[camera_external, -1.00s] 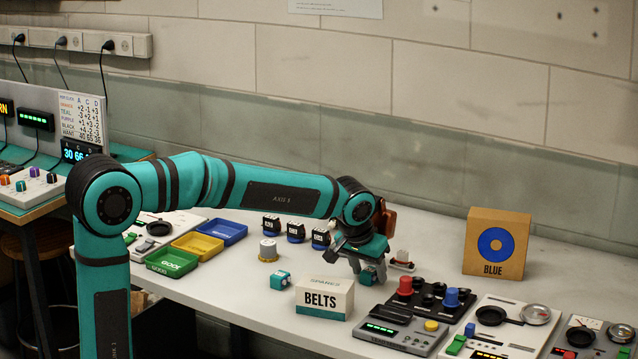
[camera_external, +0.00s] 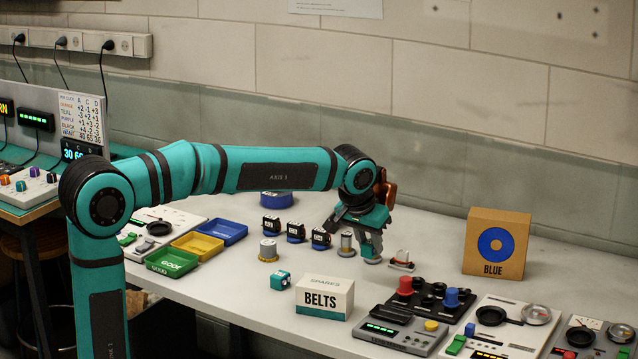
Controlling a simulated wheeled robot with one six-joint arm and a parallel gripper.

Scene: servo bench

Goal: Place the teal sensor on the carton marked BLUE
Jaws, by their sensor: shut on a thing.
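The brown carton (camera_external: 509,265) marked BLUE stands upright at the back right, with a blue ring on its front. My gripper (camera_external: 371,252) is left of the carton, over the middle of the bench, pointing down. It is shut on a small pale thing (camera_external: 372,262) with a rounded base. The fingers hide most of it, so I cannot tell for certain that it is the teal sensor.
The BELTS box (camera_external: 324,299) stands in front. A silver cylinder (camera_external: 346,244) and several dark-and-blue blocks (camera_external: 295,232) stand left of my gripper. A red-and-white part (camera_external: 401,261) is close on its right. Control panels (camera_external: 398,330) fill the front right.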

